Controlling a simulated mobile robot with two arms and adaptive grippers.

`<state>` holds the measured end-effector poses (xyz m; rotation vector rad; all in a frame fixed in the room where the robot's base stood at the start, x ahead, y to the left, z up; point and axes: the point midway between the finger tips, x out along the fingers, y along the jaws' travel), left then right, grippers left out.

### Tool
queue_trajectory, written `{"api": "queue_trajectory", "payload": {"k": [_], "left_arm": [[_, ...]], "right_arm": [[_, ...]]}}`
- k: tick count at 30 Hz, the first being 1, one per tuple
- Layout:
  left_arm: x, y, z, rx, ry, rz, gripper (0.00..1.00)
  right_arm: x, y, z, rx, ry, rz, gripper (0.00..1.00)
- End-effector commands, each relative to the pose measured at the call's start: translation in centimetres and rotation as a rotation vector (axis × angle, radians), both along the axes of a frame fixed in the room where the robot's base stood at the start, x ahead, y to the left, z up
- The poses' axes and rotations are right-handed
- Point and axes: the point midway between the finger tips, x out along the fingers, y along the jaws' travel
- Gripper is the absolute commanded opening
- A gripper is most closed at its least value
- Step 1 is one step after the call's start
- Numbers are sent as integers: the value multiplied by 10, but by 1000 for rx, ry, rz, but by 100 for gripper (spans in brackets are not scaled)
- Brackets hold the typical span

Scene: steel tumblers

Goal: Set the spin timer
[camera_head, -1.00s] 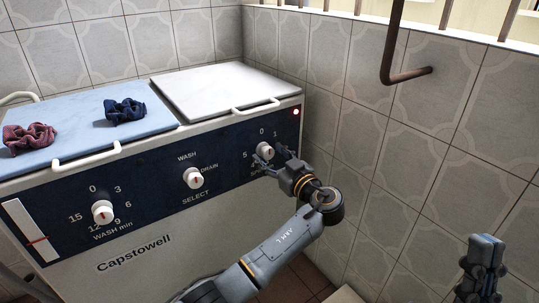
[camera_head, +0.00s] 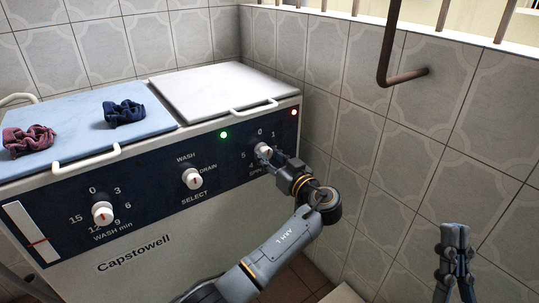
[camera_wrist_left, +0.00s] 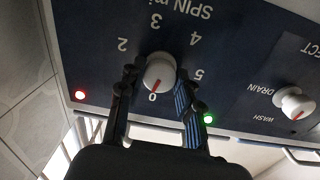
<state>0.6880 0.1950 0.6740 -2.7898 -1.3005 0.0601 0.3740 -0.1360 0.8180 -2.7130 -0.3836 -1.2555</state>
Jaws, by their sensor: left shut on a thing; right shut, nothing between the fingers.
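The spin timer knob (camera_head: 264,149) is white and round, on the dark blue panel at the right end of the twin-tub machine. In the left wrist view the same knob (camera_wrist_left: 159,75) shows its red pointer line aimed at the 0. The 2, 3, 4 and 5 marks show there; the 1 is hidden behind a finger. My left gripper (camera_head: 267,153) is shut on the knob, with one finger (camera_wrist_left: 129,78) and the other (camera_wrist_left: 183,88) on either side of it. My right gripper (camera_head: 456,240) is shut and empty at the lower right, away from the machine.
A green lamp (camera_head: 223,135) and a red lamp (camera_head: 294,112) are lit. The select knob (camera_head: 192,179) and wash timer knob (camera_head: 102,213) sit further left. Two scrunchies lie on the blue lid (camera_head: 75,120). A tiled wall (camera_head: 385,170) and rusty pipe (camera_head: 411,77) stand right.

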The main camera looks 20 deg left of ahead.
Motion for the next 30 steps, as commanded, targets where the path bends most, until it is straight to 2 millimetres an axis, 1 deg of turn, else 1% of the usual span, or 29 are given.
{"api": "queue_trajectory", "payload": {"k": [2,5,9,11,15,21,24,27,30], "left_arm": [[0,0,3,42,55,-1,3],[0,0,3,100,129,0,3],[0,0,4,183,234,-1,3],[0,0,4,217,277,-1,3],[0,0,4,292,373,-1,3],[0,0,4,378,483,-1,3],[1,0,3,410,524,0,3],[1,0,3,435,555,0,3],[1,0,3,453,577,-1,3]], "right_arm": [[11,1,-6,-23,77,-5,0],[26,3,-20,-57,190,-11,0],[44,4,-47,-107,366,-20,0],[50,4,-59,-130,445,-25,0],[60,2,-91,-179,625,-36,0],[61,-3,-133,-236,848,-46,0],[59,-7,-150,-259,935,-52,0],[56,-9,-163,-276,1003,-55,0],[54,-11,-172,-287,1050,-57,0]]}}
